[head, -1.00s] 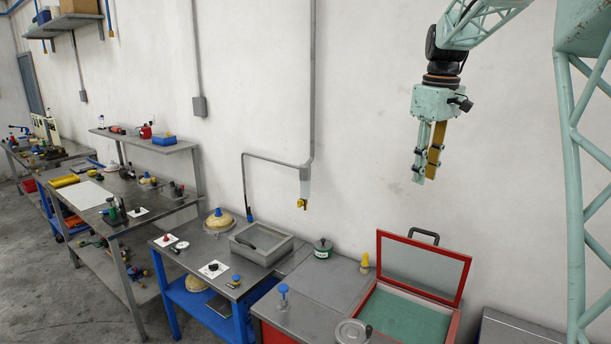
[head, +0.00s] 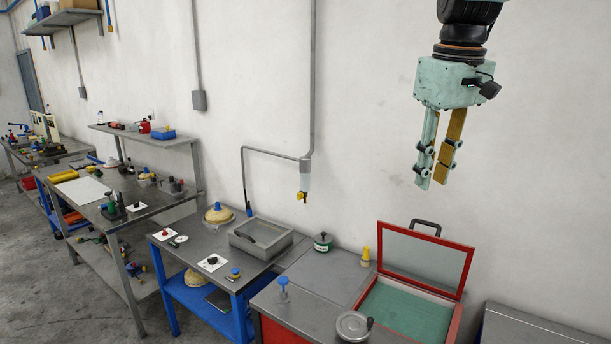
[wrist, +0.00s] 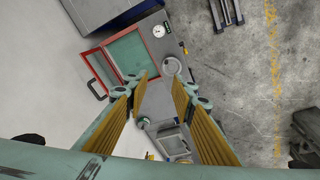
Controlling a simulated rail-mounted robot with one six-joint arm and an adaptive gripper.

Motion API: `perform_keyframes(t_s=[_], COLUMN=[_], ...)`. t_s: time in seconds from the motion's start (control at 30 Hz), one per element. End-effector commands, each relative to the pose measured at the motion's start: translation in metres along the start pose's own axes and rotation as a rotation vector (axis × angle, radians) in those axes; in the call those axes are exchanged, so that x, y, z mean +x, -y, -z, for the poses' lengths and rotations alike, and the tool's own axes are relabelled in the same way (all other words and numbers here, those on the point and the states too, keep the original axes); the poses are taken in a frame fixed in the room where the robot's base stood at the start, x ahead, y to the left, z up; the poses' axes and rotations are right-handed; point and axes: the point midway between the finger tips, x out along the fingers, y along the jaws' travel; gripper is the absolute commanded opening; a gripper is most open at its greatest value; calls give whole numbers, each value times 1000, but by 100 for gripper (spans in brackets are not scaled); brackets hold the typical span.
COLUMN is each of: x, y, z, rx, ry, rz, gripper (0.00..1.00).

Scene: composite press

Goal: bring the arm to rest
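My gripper (head: 432,180) hangs in the air in front of the wall at the upper right of the head view, fingers pointing down. It is above and behind the press with the red-framed lid (head: 462,262), and apart from it. In the wrist view my gripper (wrist: 160,82) shows its two yellow-padded fingers apart, with nothing between them. The press (wrist: 106,72) shows below in that view, its lid raised and its green bed (wrist: 127,55) bare.
A blue-framed bench (head: 240,290) carries a grey tray (head: 288,236) and a yellowish dome (head: 218,214). A pipe with a yellow valve (head: 302,196) runs down the wall. The air around my gripper is clear.

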Motion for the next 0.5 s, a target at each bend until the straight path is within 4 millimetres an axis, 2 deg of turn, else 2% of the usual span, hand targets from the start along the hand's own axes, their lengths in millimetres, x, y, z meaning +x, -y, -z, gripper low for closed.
perform_keyframes(t_s=[0.5], x=[0], y=[63], z=[-84], rx=[101], ry=[-42], rz=[-17], gripper=[24])
